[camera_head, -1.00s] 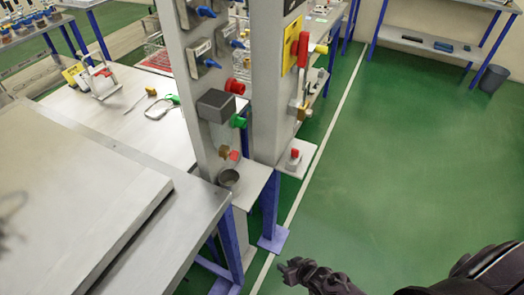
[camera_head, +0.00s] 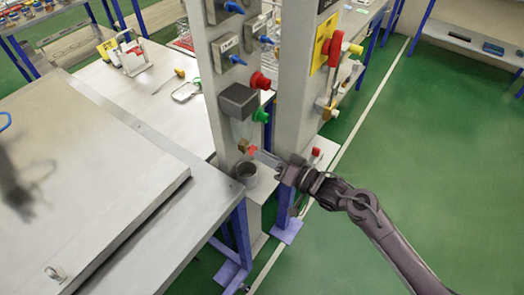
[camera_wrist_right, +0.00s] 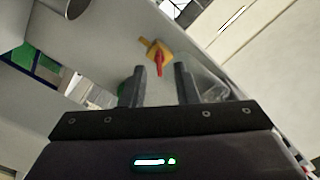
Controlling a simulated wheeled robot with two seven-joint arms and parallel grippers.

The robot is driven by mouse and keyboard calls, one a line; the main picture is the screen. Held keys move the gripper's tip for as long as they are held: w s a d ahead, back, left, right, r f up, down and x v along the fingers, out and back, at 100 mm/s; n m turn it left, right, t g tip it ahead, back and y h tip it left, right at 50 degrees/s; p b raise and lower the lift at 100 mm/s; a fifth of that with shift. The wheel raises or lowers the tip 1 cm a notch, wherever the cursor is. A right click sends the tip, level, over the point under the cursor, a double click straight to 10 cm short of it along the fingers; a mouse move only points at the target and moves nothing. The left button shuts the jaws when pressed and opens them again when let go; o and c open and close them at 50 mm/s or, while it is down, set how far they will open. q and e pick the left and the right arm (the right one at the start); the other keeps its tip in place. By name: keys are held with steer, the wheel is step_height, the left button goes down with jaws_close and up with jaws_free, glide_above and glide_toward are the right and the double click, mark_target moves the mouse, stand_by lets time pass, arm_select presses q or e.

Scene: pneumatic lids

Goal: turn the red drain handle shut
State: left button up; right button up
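The red drain handle (camera_head: 253,151) sits on a brass valve (camera_head: 243,145) low on the grey post, above a small metal cup (camera_head: 246,173). In the right wrist view the red handle (camera_wrist_right: 159,62) points down from the brass body (camera_wrist_right: 155,47). My right gripper (camera_head: 262,156) reaches in from the right, with its tips close by the handle. In the wrist view its two fingers (camera_wrist_right: 158,68) are apart with nothing held. The handle shows between the fingertips; I cannot tell whether they touch it.
Above the valve are a grey box (camera_head: 239,101), a green knob (camera_head: 261,115) and a red knob (camera_head: 260,81). A second post with a red-handled lever (camera_head: 335,48) stands to the right. A grey bench (camera_head: 90,160) fills the left. The green floor at right is free.

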steer(key=shift+x, duration=0.9)
jaws_close()
arm_select(q)
steer(key=shift+w+r, duration=0.3)
steer(key=shift+w, duration=0.25)
